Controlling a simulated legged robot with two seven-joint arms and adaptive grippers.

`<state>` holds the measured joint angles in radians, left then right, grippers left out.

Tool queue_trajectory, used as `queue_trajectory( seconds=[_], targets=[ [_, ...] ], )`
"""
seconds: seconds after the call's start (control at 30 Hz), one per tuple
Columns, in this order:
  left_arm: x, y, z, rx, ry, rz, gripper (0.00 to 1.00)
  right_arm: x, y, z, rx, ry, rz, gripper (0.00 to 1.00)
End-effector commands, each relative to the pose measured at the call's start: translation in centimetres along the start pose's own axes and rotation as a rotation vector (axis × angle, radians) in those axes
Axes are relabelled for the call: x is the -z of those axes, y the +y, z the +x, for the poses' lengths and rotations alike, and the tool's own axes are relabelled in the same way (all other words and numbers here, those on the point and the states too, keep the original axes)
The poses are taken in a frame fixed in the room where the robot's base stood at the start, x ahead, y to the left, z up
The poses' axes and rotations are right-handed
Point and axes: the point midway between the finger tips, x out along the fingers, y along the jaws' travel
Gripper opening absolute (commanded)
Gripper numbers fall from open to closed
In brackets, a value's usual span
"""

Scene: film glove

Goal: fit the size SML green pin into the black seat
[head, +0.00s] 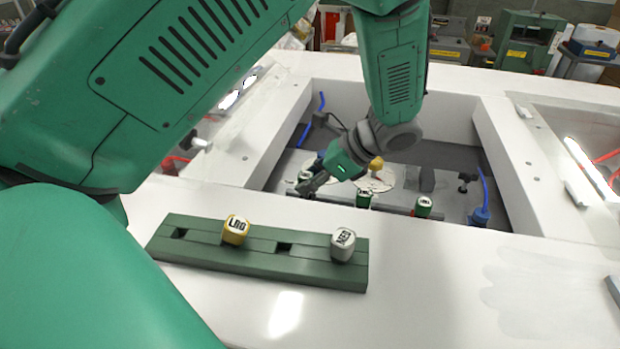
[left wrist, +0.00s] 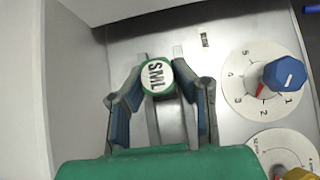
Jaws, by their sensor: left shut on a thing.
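The SML green pin (left wrist: 157,76) has a white top lettered SML and a green rim. In the left wrist view it sits between the two fingers of my left gripper (left wrist: 160,70), which is shut on it. In the head view my left gripper (head: 312,184) is low inside the recess, with a pale-topped pin (head: 304,176) beside its fingers. The pin's lower end is hidden, so I cannot tell whether it touches anything beneath. I cannot make out a black seat for certain. My right gripper is not in view.
A green block (head: 262,262) on the near white surface holds a yellow LRG pin and a white MED pin, with two empty sockets. Two green pins (head: 363,199) (head: 423,207) stand at the recess's near side. A blue knob (left wrist: 285,75) on a numbered dial is right of the gripper.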

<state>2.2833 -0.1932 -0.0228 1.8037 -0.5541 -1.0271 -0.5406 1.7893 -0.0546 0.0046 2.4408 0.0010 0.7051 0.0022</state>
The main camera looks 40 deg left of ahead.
Motion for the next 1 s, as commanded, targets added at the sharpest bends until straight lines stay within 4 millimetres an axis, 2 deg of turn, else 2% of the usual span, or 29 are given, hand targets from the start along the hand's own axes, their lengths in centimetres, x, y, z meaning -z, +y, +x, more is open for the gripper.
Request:
queue_trajectory(
  seconds=[0.33,1.0],
  targets=[
    [-0.49,0.05,-0.53,-0.001,-0.001,-0.001,0.00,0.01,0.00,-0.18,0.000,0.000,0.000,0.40],
    [-0.26,0.18,-0.71,0.000,-0.001,0.000,0.00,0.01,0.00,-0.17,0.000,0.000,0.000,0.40]
  ],
)
